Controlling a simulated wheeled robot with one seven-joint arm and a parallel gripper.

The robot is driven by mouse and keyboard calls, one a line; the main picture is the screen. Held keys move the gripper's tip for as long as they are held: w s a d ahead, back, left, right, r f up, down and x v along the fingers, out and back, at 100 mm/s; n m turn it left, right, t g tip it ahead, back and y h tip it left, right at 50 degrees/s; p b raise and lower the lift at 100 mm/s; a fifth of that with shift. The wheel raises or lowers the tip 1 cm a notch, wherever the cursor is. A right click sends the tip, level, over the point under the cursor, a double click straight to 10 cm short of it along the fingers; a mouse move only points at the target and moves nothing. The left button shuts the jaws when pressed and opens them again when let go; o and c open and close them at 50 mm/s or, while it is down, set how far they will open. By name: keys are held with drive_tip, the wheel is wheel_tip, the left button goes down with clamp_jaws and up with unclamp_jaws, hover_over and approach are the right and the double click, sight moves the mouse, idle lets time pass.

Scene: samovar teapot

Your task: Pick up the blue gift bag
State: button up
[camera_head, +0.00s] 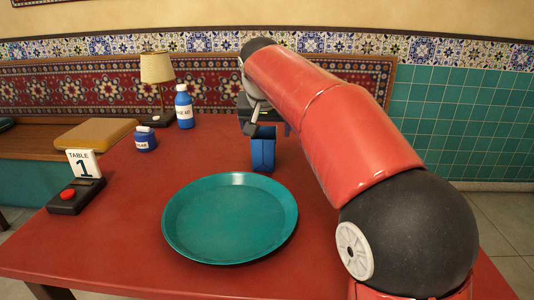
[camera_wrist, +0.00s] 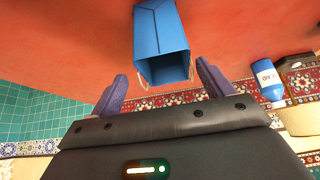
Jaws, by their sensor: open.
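The blue gift bag (camera_head: 263,154) stands upright on the red table (camera_head: 130,239) behind the teal tray, partly hidden at the top by my gripper (camera_head: 262,129). In the wrist view the blue gift bag (camera_wrist: 161,42) shows its open top and light rope handles, just ahead of my gripper (camera_wrist: 160,90). The two purple fingers are spread apart on either side of the bag's opening, with nothing between them that I can see held. I cannot tell whether a finger touches the bag.
A round teal tray (camera_head: 230,218) lies in front of the bag. A blue bottle (camera_head: 184,107), a small blue sugar jar (camera_head: 145,139), a lamp (camera_head: 157,70) and a table-number stand (camera_head: 82,165) are to the left. A patterned bench back (camera_head: 60,88) is behind.

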drive_tip(key=x, duration=0.6)
drive_tip(key=shift+a, duration=0.3)
drive_tip(key=c, duration=1.1)
drive_tip(key=shift+r, duration=0.1)
drive_tip(key=shift+c, duration=0.2)
